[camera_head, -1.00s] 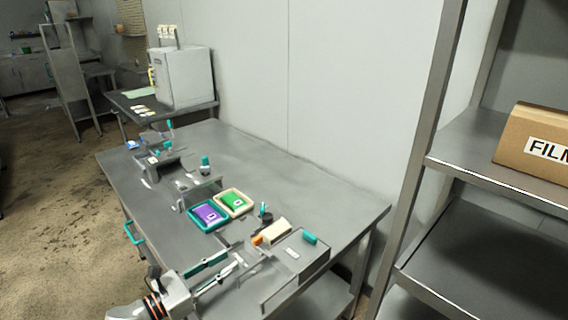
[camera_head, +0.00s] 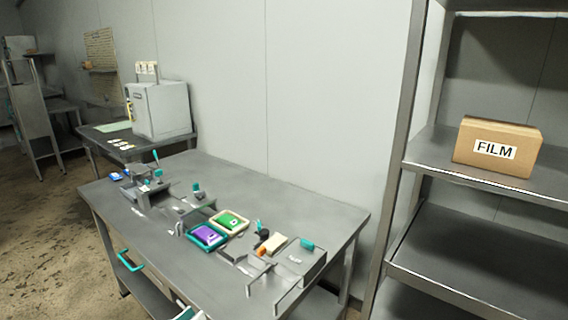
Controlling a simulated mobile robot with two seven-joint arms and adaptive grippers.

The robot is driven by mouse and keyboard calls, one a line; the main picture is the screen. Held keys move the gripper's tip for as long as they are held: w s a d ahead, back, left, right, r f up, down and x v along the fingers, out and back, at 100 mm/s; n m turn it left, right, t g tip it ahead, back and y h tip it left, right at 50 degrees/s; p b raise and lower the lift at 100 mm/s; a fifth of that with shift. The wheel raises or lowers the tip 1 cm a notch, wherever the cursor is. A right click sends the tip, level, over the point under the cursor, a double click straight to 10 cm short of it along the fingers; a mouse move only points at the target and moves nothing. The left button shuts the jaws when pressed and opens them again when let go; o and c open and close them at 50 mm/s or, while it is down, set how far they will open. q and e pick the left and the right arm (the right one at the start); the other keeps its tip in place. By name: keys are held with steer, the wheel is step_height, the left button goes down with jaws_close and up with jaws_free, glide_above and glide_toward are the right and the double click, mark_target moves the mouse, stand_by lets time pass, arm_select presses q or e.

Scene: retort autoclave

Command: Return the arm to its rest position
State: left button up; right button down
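Only a small teal and pale tip of my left gripper (camera_head: 188,313) shows at the bottom edge, in front of the steel table (camera_head: 290,190). The rest of that arm is out of frame, and whether its fingers are apart cannot be told. Nothing is visibly held at the part that shows. My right gripper is not in view.
On the table are a purple pack in a teal tray (camera_head: 193,240), a green pack in a cream tray (camera_head: 243,231) and metal fixtures (camera_head: 150,190). A grey machine (camera_head: 160,110) stands behind. A shelf (camera_head: 480,265) at right holds a FILM box (camera_head: 497,147).

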arm_select(q)
steer(key=s+d+f+n+g+y, duration=0.1)
steer(key=s+f+n, duration=0.7)
steer(key=n, duration=0.9)
steer(key=s+d+f+n+g+y, duration=0.2)
steer(key=s+f+n+y, duration=0.4)
steer(key=n, duration=1.1)
steer(key=s+f+g, duration=0.1)
steer(key=s+f, duration=0.2)
steer(key=s, duration=0.1)
steer(key=shift+s+d+f, duration=0.25)
